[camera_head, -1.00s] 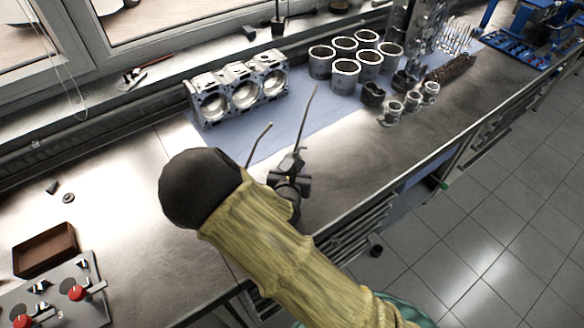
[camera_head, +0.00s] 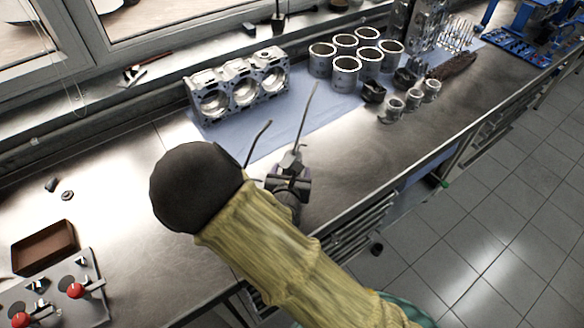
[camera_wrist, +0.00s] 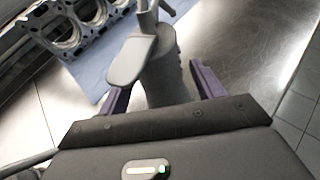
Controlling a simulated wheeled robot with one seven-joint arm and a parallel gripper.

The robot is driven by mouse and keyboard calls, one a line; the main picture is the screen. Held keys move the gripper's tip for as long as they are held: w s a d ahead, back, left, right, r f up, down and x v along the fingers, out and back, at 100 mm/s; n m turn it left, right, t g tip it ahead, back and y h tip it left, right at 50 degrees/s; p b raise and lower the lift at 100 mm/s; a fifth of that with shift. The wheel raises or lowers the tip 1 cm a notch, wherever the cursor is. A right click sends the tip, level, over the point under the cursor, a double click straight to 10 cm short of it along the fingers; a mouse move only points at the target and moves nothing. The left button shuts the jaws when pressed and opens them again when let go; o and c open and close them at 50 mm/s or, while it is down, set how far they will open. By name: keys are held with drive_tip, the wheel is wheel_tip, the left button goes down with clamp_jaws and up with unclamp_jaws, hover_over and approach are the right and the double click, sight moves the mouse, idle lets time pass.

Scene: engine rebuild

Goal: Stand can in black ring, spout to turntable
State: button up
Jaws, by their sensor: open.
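The can (camera_wrist: 166,75) is a grey, round-bodied can with a flat lever-like part at its top, seen in the wrist view between my fingers. In the head view a long thin spout (camera_head: 307,112) rises from it toward the back of the bench; its body is mostly hidden by my gripper. My gripper (camera_wrist: 158,88) is open, with a purple finger on each side of the can; contact cannot be told. In the head view my gripper (camera_head: 288,178) is over the bench. A small dark ring (camera_head: 67,196) lies at the left; I cannot tell if it is the task's ring. I cannot identify a turntable.
An engine block (camera_head: 240,92) stands on a blue mat (camera_head: 325,108). Several cylinder liners (camera_head: 346,75) and small pistons (camera_head: 390,110) stand to its right. A brown tray (camera_head: 43,250) and a red-knobbed panel (camera_head: 60,300) are at left. Bare bench lies between.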

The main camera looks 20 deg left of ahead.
drive_tip(key=b+v, duration=0.1)
drive_tip(key=v, duration=0.7)
drive_tip(key=shift+s, duration=0.25)
drive_tip(key=w+d+r+m+g+h, duration=0.1)
drive_tip(key=w+d+m+g+h, duration=0.2)
drive_tip(key=d+m+h, duration=1)
drive_tip(key=s+d+m+g+y, duration=0.3)
drive_tip(key=s+d+m+g, duration=0.15)
drive_tip(key=d+m, duration=0.25)
drive_tip(key=s+d+m+g+y, duration=0.4)
drive_tip(key=d+m+g, duration=0.1)
drive_tip(key=d+m, duration=0.3)
drive_tip(key=r+m+y, duration=0.1)
drive_tip(key=m, duration=0.2)
drive_tip(key=w+r+m+t+y, duration=0.1)
drive_tip(key=r+m, duration=0.1)
drive_tip(key=m, duration=0.1)
drive_tip(key=r+m+t+y, duration=0.1)
drive_tip(key=m+y, duration=0.1)
drive_tip(key=m, duration=0.1)
drive_tip(key=shift+w+d+r, duration=0.15)
drive_tip(key=shift+w+d, duration=0.1)
drive_tip(key=shift+w, duration=0.1)
